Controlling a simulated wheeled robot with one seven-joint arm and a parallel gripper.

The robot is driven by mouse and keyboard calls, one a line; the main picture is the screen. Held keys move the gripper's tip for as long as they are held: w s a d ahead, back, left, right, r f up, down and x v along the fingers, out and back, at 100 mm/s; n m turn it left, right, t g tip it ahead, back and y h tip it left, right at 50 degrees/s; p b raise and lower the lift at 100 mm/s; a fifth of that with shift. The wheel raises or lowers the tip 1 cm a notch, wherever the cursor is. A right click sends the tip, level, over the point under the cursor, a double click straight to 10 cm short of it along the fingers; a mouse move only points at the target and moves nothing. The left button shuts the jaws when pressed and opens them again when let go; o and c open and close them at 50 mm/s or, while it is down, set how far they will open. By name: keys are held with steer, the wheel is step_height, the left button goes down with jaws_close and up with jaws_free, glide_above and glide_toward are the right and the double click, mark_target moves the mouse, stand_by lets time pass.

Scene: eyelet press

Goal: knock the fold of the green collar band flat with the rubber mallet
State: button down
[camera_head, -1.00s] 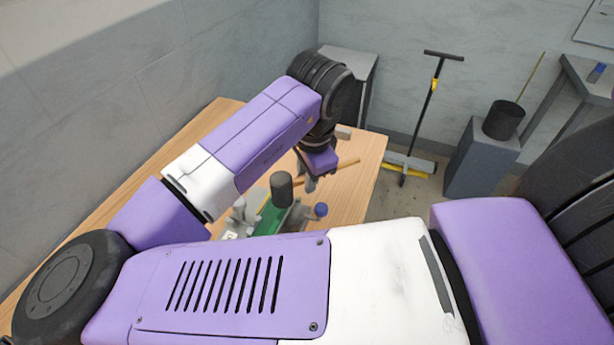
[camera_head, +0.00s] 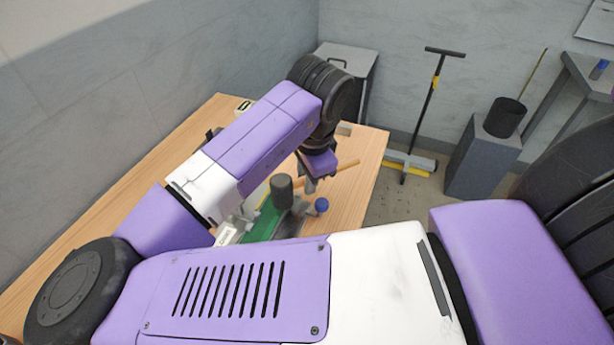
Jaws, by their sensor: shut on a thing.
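My gripper (camera_head: 310,185) is shut on the handle, just right of the head. The head stands upright over a green strip (camera_head: 264,223), which I take to be the collar band. I cannot tell whether the head touches it. The fold cannot be made out, and my arm hides the lower part of this area. A grey press part with a blue knob (camera_head: 321,205) lies just right of the strip.
The wooden bench (camera_head: 366,190) is clear toward its right edge. A small grey block (camera_head: 344,129) is near its far edge. A white object (camera_head: 228,236) lies left of the green strip.

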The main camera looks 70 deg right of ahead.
steer(key=shift+f+b, duration=0.4)
steer(key=shift+f, duration=0.55)
step_height(320, 180, up, 7)
steer(key=p, duration=0.6)
steer(key=shift+r+p, duration=0.2)
steer(key=shift+p, duration=0.1)
steer(key=shift+f, duration=0.1)
